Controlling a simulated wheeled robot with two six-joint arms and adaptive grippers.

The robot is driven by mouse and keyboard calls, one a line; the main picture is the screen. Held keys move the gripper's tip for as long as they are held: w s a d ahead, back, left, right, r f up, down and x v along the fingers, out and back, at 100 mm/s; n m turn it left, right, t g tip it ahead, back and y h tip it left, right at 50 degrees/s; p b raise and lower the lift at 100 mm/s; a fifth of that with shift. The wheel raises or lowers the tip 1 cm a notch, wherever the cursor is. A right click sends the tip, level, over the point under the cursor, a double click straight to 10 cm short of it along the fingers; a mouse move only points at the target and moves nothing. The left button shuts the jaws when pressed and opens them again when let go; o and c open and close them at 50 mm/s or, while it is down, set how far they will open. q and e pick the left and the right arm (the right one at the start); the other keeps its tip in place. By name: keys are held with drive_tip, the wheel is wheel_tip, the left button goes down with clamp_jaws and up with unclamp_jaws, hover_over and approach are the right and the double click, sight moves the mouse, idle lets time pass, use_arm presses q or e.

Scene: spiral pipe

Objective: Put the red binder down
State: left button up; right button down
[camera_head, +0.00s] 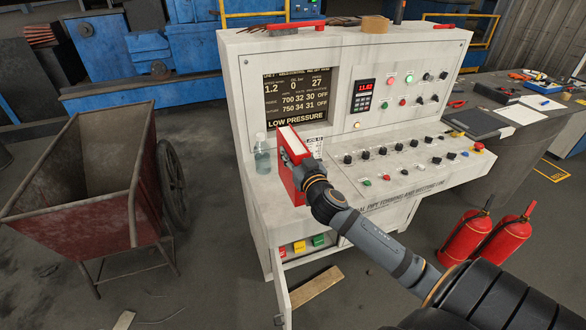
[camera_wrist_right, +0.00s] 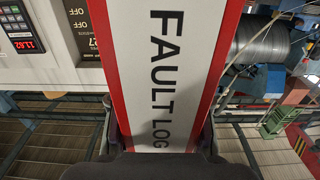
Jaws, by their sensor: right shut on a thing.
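The red binder (camera_head: 290,171) is upright at the left end of the control console's ledge, in front of the screen. Its white spine reads "FAULT LOG" in the right wrist view (camera_wrist_right: 165,75). My right gripper (camera_head: 312,178) is shut on the binder, with a finger on each side of the spine. I cannot tell whether the binder's base touches the ledge. My left gripper is not in view.
A clear bottle (camera_head: 262,158) stands just left of the binder on the console (camera_head: 270,195). Buttons and knobs cover the ledge to the right. A red cart (camera_head: 85,195) stands at left. Fire extinguishers (camera_head: 468,235) stand at right. A cabinet door (camera_head: 283,295) hangs open below.

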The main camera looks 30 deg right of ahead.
drive_tip(key=f, duration=0.1)
drive_tip(key=w+f, duration=0.1)
drive_tip(key=f, duration=0.3)
drive_tip(key=shift+w+d, duration=0.35)
drive_tip(key=shift+w, duration=0.05)
drive_tip(key=shift+f, duration=0.15)
drive_tip(key=c, duration=0.8)
unclamp_jaws()
drive_tip(key=shift+s, duration=0.1)
drive_tip(key=shift+o, duration=0.2)
